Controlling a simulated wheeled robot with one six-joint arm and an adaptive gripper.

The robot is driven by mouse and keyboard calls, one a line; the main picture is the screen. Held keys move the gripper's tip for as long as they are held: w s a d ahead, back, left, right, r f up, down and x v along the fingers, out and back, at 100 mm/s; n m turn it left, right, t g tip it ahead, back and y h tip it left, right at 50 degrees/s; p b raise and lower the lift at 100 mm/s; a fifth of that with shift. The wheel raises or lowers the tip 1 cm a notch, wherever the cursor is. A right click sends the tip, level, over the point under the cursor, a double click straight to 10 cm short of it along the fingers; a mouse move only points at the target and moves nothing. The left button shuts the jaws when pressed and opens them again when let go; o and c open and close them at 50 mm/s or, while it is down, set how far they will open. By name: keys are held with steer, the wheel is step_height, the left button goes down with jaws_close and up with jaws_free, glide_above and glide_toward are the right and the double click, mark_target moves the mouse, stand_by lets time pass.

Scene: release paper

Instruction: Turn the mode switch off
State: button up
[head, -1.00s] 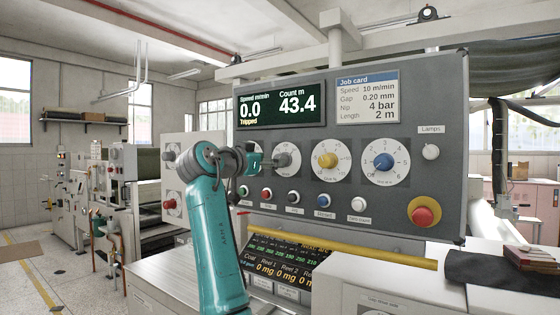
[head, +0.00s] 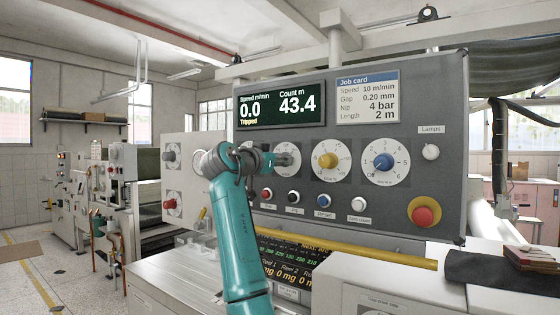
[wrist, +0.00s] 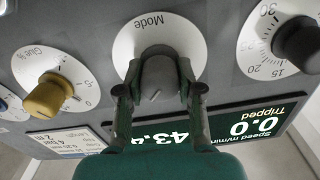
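The mode switch is a dark grey knob (wrist: 158,76) on a round white dial marked "Mode" in the wrist view. A short pale line shows on the knob's end face. In the head view the switch (head: 291,158) is partly hidden by my gripper (head: 274,161). My gripper (wrist: 160,64) is open in the wrist view, with one finger on each side of the knob. The fingertips are close to the knob's sides; I cannot tell whether they touch it. The dial's lower part is hidden by the fingers and the knob.
A yellow knob (head: 327,161) and a blue knob (head: 383,162) sit right of the mode switch. Push buttons line the panel below, including a blue one (head: 325,200). A red emergency button (head: 424,215) is at lower right. The display (head: 280,104) reads "Tripped".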

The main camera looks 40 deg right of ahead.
steer(key=shift+n, duration=0.3)
steer(key=shift+c, duration=0.3)
steer(key=n, duration=0.3)
steer(key=shift+n, duration=0.3)
steer(key=shift+w+n, duration=0.1)
steer(key=shift+n, duration=2.1)
steer(key=o, duration=1.2)
steer(key=shift+a, duration=0.15)
steer(key=v, duration=1.1)
steer(key=shift+a, duration=0.4)
